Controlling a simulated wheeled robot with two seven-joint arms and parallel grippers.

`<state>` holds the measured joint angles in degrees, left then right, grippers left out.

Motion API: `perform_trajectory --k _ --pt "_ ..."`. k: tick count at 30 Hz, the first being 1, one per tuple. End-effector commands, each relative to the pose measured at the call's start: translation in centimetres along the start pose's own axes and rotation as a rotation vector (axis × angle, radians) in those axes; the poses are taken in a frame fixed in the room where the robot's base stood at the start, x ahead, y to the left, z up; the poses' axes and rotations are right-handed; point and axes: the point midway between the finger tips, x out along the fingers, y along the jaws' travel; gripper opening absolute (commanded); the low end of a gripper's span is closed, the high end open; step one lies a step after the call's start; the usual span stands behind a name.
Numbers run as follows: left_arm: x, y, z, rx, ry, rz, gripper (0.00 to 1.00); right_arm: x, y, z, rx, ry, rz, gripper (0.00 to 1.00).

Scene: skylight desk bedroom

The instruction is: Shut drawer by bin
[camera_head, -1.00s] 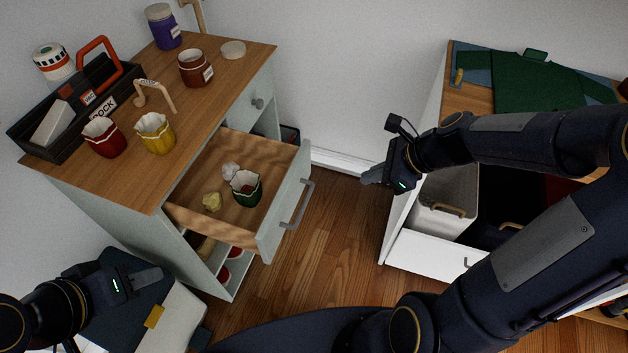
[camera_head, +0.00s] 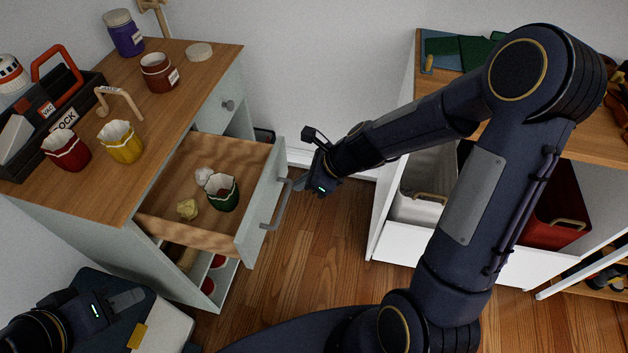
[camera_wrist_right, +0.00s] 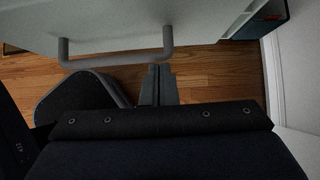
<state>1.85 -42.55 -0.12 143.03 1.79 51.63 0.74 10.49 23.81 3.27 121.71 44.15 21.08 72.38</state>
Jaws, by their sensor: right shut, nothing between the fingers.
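The open drawer (camera_head: 218,146) juts from a pale cabinet with a wooden top. It holds a green cup (camera_head: 222,194) and small crumpled pieces. Its grey bar handle (camera_head: 278,206) also shows in the right wrist view (camera_wrist_right: 115,60). My right gripper (camera_head: 296,184) is shut and empty, with its fingertips close to the handle; contact is unclear. In the wrist view its fingers (camera_wrist_right: 158,80) point at the bar. A dark bin-like box (camera_wrist_right: 262,20) stands beside the cabinet, mostly hidden. My left gripper (camera_head: 128,299) is low at the left, away from the drawer; its finger gap is not visible.
The cabinet top (camera_head: 190,75) carries a black tool caddy, cups and jars. A white shelf unit (camera_head: 395,242) with bins stands at right. Wooden floor (camera_head: 310,250) lies clear between.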

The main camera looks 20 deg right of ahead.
Motion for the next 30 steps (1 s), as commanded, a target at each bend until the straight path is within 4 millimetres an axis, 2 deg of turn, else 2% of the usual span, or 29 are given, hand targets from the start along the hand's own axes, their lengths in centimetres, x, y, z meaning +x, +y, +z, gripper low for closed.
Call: perform_trajectory --k 11,17,23,30 --pt "0.0 0.0 0.0 0.0 0.0 0.0 0.36 0.1 0.0 0.1 -0.001 0.0 0.0 0.0" --pt "-0.4 0.2 -0.2 0.0 0.0 0.0 0.36 0.8 0.0 1.1 -0.003 0.0 0.002 0.0" --pt "-1.5 0.7 -0.8 0.0 0.0 0.0 0.36 2.9 0.1 4.0 -0.004 0.001 0.006 0.0" --pt "-3.7 1.7 -1.9 0.0 0.0 0.0 0.36 6.8 0.1 9.2 -0.005 0.002 0.005 0.0"
